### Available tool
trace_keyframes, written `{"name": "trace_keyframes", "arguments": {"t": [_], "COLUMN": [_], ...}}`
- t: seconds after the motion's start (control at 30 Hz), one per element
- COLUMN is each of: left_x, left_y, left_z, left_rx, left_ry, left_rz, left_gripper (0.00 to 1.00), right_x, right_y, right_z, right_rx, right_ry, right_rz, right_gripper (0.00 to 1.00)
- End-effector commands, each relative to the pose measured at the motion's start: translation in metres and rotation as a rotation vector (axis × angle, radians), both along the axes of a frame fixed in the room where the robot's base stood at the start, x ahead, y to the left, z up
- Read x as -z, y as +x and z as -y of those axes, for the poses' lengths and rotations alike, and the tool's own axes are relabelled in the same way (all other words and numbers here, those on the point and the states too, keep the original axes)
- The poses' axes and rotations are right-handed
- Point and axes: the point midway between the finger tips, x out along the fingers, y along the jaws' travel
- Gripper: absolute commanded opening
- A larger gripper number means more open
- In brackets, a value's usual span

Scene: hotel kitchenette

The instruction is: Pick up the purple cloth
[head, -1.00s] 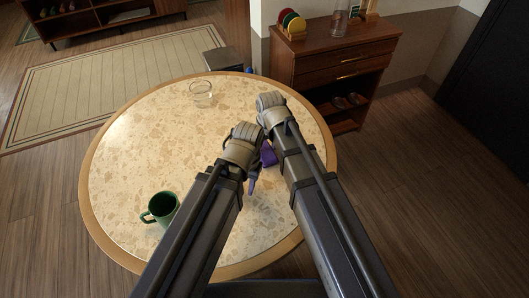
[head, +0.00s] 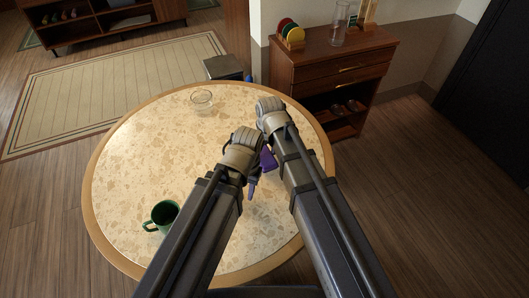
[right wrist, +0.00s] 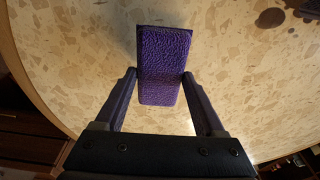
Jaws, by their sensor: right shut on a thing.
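The purple cloth (right wrist: 163,55) is a textured, folded strip in the right wrist view. My right gripper (right wrist: 160,78) is shut on it, with one finger against each side; its far end sticks out past the fingertips over the tabletop. In the head view a small purple patch of the cloth (head: 267,160) shows between my two arms, and the rest is hidden. My left gripper (head: 241,152) is beside the right arm over the table; its jaws cannot be made out. I cannot tell how high the cloth is above the table.
The round speckled table (head: 140,160) has a wooden rim. A green mug (head: 164,215) stands at its near left and a clear glass (head: 202,100) at its far side. A wooden cabinet (head: 335,65) with discs and glassware stands beyond it. The table's left half is mostly clear.

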Motion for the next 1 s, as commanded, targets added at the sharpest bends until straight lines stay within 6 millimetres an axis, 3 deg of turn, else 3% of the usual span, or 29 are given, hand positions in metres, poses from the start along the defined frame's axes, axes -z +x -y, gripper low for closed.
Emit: {"name": "trace_keyframes", "arguments": {"t": [0.03,0.4,0.83,0.87,1.0], "left_x": [-0.014,-0.069,-0.076,-0.076,-0.076], "left_y": [0.000,0.000,0.000,0.000,0.000], "left_z": [0.000,0.000,0.000,0.000,0.000], "left_rx": [0.000,0.000,0.000,0.000,0.000], "left_ry": [0.000,0.000,0.000,0.000,0.000], "left_rz": [0.000,0.000,0.000,0.000,0.000], "left_gripper": [0.40,0.40,0.40,0.40,0.40], "right_x": [-0.015,-0.069,-0.076,-0.076,-0.076], "right_y": [0.000,0.000,0.000,0.000,0.000], "right_z": [0.000,0.000,0.000,0.000,0.000], "right_rx": [0.000,0.000,0.000,0.000,0.000], "right_ry": [0.000,0.000,0.000,0.000,0.000], "right_rz": [0.000,0.000,0.000,0.000,0.000], "right_gripper": [0.17,0.17,0.17,0.69,0.53]}}
